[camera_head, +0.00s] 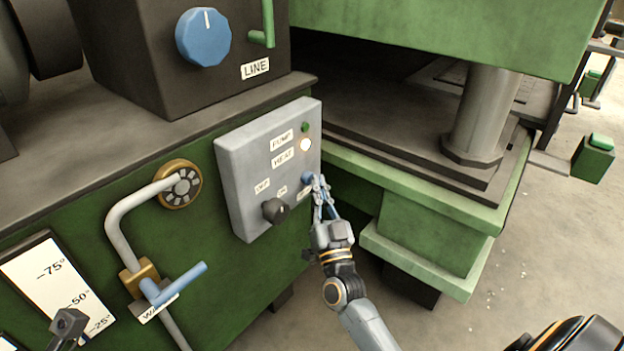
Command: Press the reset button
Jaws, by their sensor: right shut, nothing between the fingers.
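A grey control box (245,170) is fixed to the green machine in the middle of the head view. A small blue button (308,178) sits low on its right side. A label below the button is partly covered by my fingers and I cannot read it. My right gripper (318,183) is shut and empty. Its fingertips are at the button's right edge and overlap it in the picture; I cannot tell whether they touch it.
The box also carries a lit lamp (305,145), a small green lamp (305,126) and a black OFF/ON knob (275,210). A bent pipe (117,225) with a blue-handled valve (180,284) stands left. Green machine ledges (420,260) lie right of my gripper. Open floor is at lower right.

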